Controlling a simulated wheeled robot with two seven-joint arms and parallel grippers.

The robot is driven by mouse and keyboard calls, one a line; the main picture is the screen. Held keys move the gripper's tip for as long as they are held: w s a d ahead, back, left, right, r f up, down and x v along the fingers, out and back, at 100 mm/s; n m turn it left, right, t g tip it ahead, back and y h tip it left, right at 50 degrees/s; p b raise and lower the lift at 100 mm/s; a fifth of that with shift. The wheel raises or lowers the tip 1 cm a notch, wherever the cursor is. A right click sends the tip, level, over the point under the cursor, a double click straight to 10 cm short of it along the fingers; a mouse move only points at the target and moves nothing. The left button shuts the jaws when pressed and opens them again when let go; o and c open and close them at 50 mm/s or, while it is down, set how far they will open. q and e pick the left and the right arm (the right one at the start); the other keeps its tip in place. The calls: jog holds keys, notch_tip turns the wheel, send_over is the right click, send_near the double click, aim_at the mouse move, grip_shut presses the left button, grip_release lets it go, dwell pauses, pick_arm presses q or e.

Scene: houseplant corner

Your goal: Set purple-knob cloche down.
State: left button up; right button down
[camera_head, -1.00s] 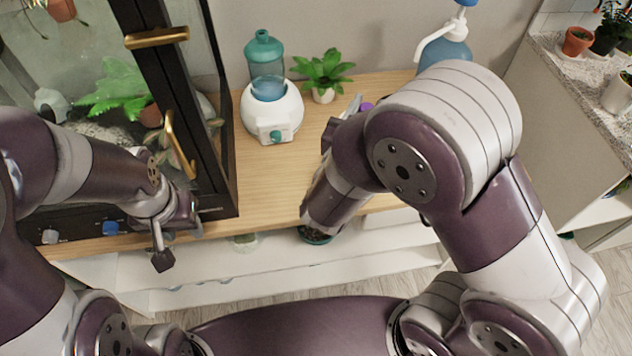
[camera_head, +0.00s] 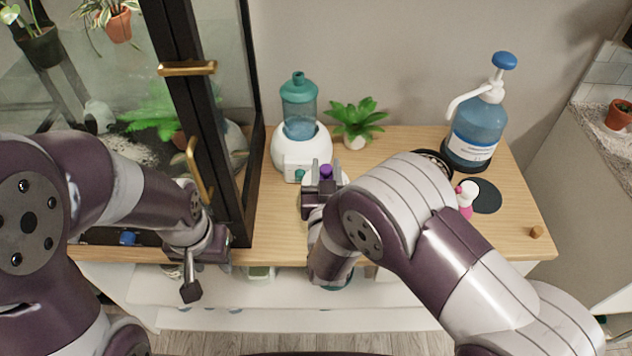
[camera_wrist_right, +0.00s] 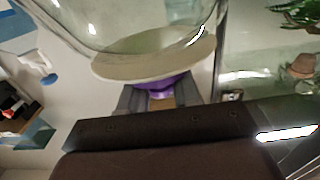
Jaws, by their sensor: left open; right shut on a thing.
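The purple-knob cloche is held by its purple knob (camera_head: 326,171) in my right gripper (camera_head: 322,182), over the wooden tabletop and in front of the white humidifier. In the right wrist view, the fingers close on the purple knob (camera_wrist_right: 165,85), and the clear glass dome (camera_wrist_right: 140,25) with a pale round top fills the upper middle. In the head view most of the glass is hidden by my gripper and arm. I cannot tell whether its rim touches the table. My left gripper (camera_head: 200,272) is open and empty, low in front of the glass cabinet.
The white humidifier (camera_head: 300,150) with its teal tank and a small potted plant (camera_head: 356,122) stand behind the gripper. A blue pump bottle (camera_head: 477,130), a pink-and-white bottle (camera_head: 467,196), a dark disc (camera_head: 487,197) and a cork (camera_head: 536,231) are at right. The black-framed cabinet (camera_head: 228,205) borders the left.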

jog(key=w+a+f, duration=0.1)
jog(key=w+a, duration=0.1)
jog(key=shift+w+a+f, duration=0.15)
jog(key=shift+w+f, duration=0.15)
jog(key=shift+f, duration=0.1)
notch_tip(320, 180, down, 4)
jog(key=shift+r, duration=0.25)
jog(key=shift+f, duration=0.25)
jog(key=shift+f, duration=0.15)
jog(key=c, duration=0.8)
grip_release()
jog(key=shift+s, duration=0.1)
